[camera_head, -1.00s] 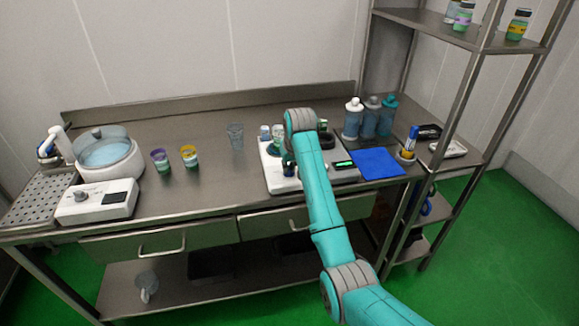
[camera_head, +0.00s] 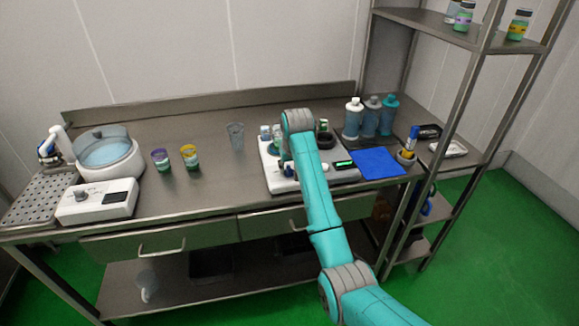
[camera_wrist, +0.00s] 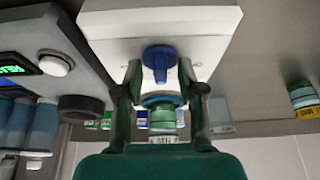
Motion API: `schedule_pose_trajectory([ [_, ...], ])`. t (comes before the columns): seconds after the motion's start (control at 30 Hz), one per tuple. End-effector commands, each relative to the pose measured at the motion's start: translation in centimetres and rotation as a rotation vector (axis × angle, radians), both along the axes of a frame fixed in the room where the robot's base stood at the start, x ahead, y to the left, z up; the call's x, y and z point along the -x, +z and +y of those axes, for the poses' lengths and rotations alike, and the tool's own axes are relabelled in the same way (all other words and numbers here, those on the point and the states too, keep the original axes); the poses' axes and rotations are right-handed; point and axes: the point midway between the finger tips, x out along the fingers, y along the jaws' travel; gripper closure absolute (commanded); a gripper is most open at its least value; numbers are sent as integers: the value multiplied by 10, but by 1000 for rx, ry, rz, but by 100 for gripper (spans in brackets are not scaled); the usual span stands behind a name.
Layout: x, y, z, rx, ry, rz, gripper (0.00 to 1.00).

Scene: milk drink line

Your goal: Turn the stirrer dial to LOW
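The stirrer is a white box on the steel bench, seen in the head view (camera_head: 270,178) and at the top of the wrist view (camera_wrist: 105,22). Its blue dial (camera_wrist: 160,58) shows in the wrist view. I cannot read its setting or any LOW mark. My gripper (camera_wrist: 159,72) is open, with its two fingers apart on either side of the dial. I cannot tell whether they touch it. In the head view my arm hides much of the stirrer. A green jar with a white label (camera_wrist: 162,118) shows between the fingers, beyond the dial.
A grey unit with a green display (camera_head: 344,164) and a blue mat (camera_head: 378,163) lie to the right. Bottles (camera_head: 371,118) stand behind. An empty cup (camera_head: 236,136), two coloured cups and a white bath (camera_head: 110,160) stand left. The bench front is mostly clear.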

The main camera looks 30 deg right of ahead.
Motion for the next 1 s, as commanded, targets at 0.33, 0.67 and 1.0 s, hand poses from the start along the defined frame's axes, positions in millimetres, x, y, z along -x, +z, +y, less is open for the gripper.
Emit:
schedule_pose_trajectory([
  [0.33,3,11,1,0,0,-4,61],
  [0.67,21,57,6,1,0,-4,61],
  [1.0,27,70,8,0,0,-1,61],
])
